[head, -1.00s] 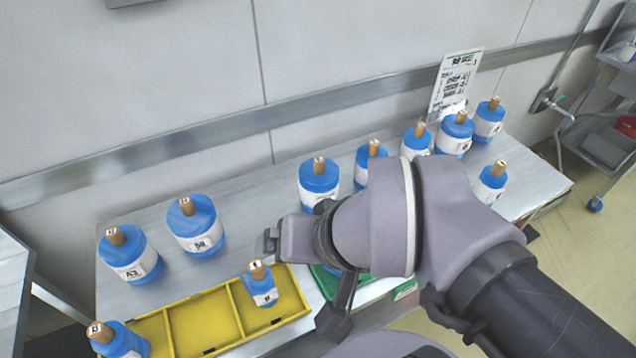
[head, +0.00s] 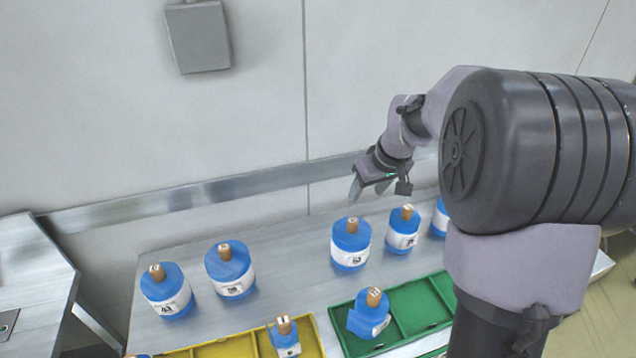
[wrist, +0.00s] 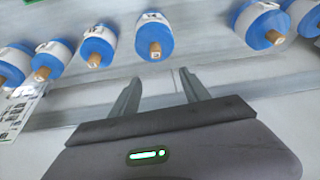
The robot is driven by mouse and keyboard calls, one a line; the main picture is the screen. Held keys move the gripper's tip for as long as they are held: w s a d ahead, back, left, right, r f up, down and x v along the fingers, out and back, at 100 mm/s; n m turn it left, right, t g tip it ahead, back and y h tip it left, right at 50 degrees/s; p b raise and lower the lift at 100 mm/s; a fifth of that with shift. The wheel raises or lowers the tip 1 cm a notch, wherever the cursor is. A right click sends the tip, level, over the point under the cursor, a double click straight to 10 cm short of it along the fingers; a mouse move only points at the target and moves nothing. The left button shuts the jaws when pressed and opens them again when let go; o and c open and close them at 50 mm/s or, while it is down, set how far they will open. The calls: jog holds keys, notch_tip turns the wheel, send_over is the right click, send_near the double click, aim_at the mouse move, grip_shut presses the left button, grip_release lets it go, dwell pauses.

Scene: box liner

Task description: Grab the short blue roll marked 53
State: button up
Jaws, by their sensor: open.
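Several blue rolls with white label bands and brown cores stand on the steel table. The numbers are too small to read surely, so I cannot tell which is 53. In the head view, one short roll (head: 350,243) stands mid-table, with another (head: 403,229) to its right. Two more, a left roll (head: 166,290) and a wider roll (head: 230,269), stand at the left. My gripper (head: 354,190) is open and empty, above the back of the table near the wall rail. In the wrist view my gripper (wrist: 160,88) points towards a roll (wrist: 153,34) beyond its fingertips, not touching it.
A yellow tray (head: 232,347) at the front holds a small roll (head: 285,336). A green divided tray (head: 418,303) holds another roll (head: 369,313) in its left compartment. My arm hides the table's right side. A metal rail runs along the wall behind.

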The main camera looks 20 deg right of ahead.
aim_at(353, 220)
jog(key=b+x, duration=0.1)
jog(key=x, duration=0.3)
jog(key=b+x, duration=0.1)
jog(key=x, duration=0.3)
jog(key=b+x, duration=0.1)
jog(key=x, duration=0.4)
jog(key=shift+d+f+b, duration=0.2)
jog(key=shift+d+b, duration=0.15)
jog(key=shift+b, duration=0.05)
jog(key=x, duration=0.1)
jog(key=b+x, duration=0.1)
jog(key=x, duration=0.1)
jog(key=b+x, duration=0.1)
jog(key=x, duration=0.1)
jog(key=shift+s+d+f, duration=0.15)
jog(key=shift+s+f, duration=0.05)
jog(key=shift+s, duration=0.15)
grip_shut()
jog(key=shift+w+r, duration=0.1)
jog(key=shift+r, duration=0.05)
